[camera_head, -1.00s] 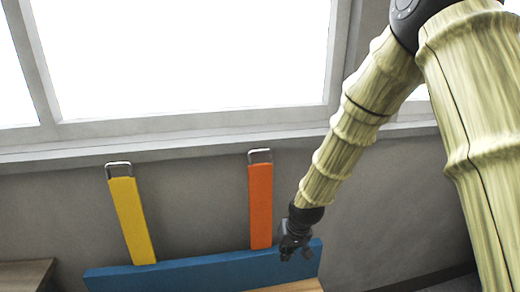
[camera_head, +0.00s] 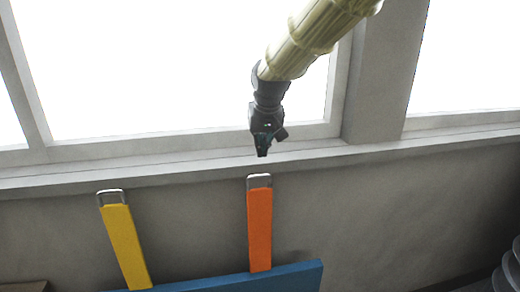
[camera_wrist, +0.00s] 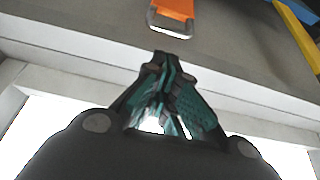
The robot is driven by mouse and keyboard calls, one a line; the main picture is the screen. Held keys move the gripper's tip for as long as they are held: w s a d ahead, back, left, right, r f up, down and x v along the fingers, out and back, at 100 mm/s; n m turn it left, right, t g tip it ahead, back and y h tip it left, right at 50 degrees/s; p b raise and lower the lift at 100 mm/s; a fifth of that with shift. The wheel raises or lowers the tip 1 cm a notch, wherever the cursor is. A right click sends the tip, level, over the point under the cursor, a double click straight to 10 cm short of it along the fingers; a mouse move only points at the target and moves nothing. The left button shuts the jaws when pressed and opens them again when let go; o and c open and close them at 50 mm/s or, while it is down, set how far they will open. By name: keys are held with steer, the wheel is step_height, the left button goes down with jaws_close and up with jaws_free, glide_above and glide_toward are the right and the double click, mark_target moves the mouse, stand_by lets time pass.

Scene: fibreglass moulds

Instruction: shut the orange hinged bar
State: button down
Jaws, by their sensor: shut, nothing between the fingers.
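The orange hinged bar (camera_head: 259,228) stands upright from the blue board (camera_head: 235,283), against the grey wall, with a metal loop (camera_head: 259,181) at its top end. My gripper (camera_head: 262,153) is shut and empty, pointing down just above the loop, with a small gap in the picture. In the wrist view my gripper (camera_wrist: 162,58) has its fingers together, and the orange bar (camera_wrist: 178,8) with its metal end shows just beyond the fingertips. The bar's lower end meets the blue board; the hinge itself cannot be made out.
A yellow bar (camera_head: 125,245) with a similar metal loop stands to the left of the orange one. A window with a pale sill (camera_head: 190,168) runs behind my gripper. The wall to the right of the orange bar is clear.

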steer(key=p+x, duration=0.3)
steer(key=x, duration=0.5)
steer(key=shift+f, duration=0.4)
steer(key=shift+w+f, duration=0.1)
